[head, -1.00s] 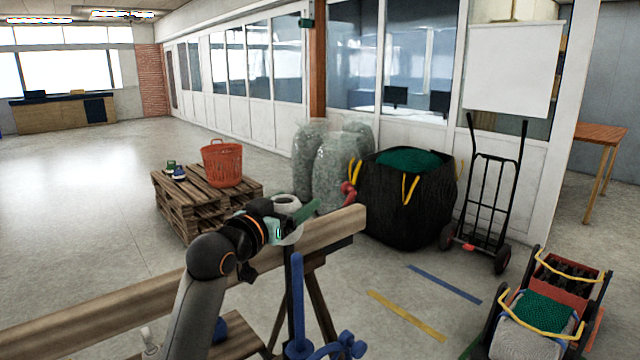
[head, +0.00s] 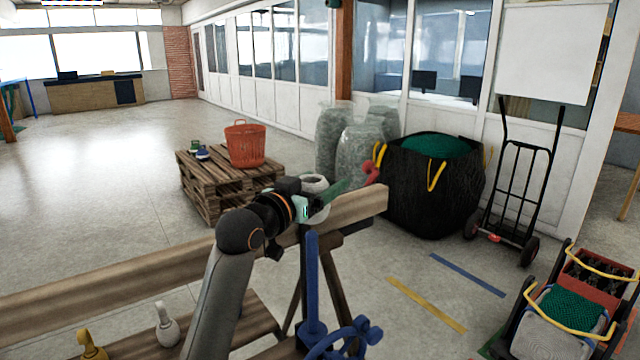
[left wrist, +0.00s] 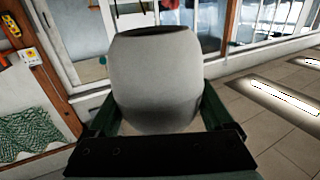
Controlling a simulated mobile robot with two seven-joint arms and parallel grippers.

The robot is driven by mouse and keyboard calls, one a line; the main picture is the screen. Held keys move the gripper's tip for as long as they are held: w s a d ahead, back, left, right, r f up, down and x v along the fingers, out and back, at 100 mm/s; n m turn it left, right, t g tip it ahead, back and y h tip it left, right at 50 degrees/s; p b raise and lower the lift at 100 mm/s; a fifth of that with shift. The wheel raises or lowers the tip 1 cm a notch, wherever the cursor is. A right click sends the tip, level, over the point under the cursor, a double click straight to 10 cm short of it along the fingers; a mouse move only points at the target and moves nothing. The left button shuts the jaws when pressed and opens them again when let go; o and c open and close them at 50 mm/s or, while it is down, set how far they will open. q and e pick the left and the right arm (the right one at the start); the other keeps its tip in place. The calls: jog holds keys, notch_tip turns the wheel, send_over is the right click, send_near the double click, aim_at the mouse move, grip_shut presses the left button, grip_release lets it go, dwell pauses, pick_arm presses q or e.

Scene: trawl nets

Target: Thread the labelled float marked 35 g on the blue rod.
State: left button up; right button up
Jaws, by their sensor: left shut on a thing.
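My left gripper (head: 318,203) is shut on a pale grey, rounded float (head: 314,183). In the left wrist view the float (left wrist: 155,80) sits upright between the green fingers, with a dark opening at its top. No mark is readable on it. The blue rod (head: 312,285) stands upright in front of the wooden beam. In the head view the held float appears just above the rod's top, apart from it. How they line up in depth I cannot tell. My right gripper is out of view.
A wooden beam (head: 150,268) runs across behind my left arm. A blue hand wheel (head: 345,340) is beside the rod. A whitish bottle-shaped object (head: 166,325) and a yellow one (head: 92,345) stand low at left. A pallet stack (head: 215,190) and black bag (head: 435,195) are beyond.

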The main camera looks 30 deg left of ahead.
aim_at(320, 220)
pick_arm(q)
notch_tip(320, 220, down, 2)
jog(key=shift+b, duration=0.9)
jog(key=shift+f+b, duration=1.35)
jog(key=shift+f, duration=1.55)
jog(key=o, duration=1.3)
jog(key=s+b, duration=0.1)
jog(key=s, duration=1.1)
jog(key=shift+s+d, duration=0.1)
jog(key=shift+s, duration=0.15)
